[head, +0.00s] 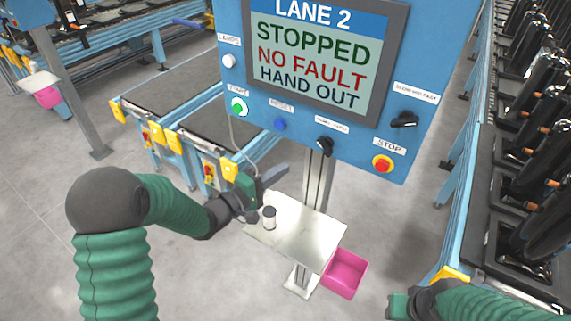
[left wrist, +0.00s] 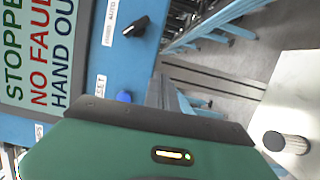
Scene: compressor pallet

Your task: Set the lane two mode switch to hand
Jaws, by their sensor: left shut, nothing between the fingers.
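The blue lane 2 panel (head: 232,75) carries a screen (head: 315,58) reading "STOPPED, NO FAULT, HAND OUT". The mode switch (head: 325,146) is a black rotary knob low on the panel, under a small label I cannot read surely. It also shows in the left wrist view (left wrist: 137,26), its pointer tilted. My left gripper (head: 272,180) is shut and empty, below and left of the knob and apart from it. Its fingers (left wrist: 165,93) show in the left wrist view. My right gripper (head: 398,304) is at the lower right, far from the panel; its fingers are unclear.
Beside the knob are a blue reset button (head: 280,124), a green start button (head: 239,107), a red stop button (head: 382,164) and another black knob (head: 404,119). A shelf (head: 300,238) with a small cylinder (head: 269,217) lies below. A pink bin (head: 346,273) hangs at its side.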

